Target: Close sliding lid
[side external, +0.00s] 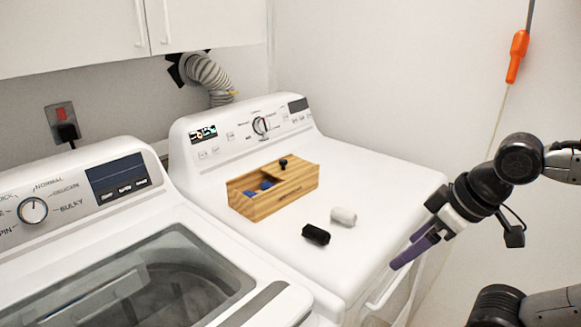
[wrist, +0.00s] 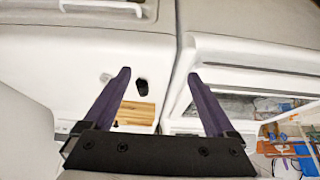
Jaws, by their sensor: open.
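A light wooden box (side external: 275,204) sits on top of the right-hand white machine. Its wooden sliding lid (side external: 292,172), with a small dark knob (side external: 283,163), covers the right part. The left part is open and shows blue items (side external: 258,185) inside. My gripper (side external: 403,252) has purple fingers and is at the machine's front right edge, well apart from the box. In the wrist view my gripper (wrist: 158,73) is open with nothing between its fingers. Part of the wooden box (wrist: 137,113) shows there beside the left finger; the rest is hidden.
A black cylinder (side external: 316,234) and a white cylinder (side external: 343,216) lie in front of the box. The control panel (side external: 250,129) rises behind it. Another white machine (side external: 110,250) stands at left. The machine top right of the box is clear.

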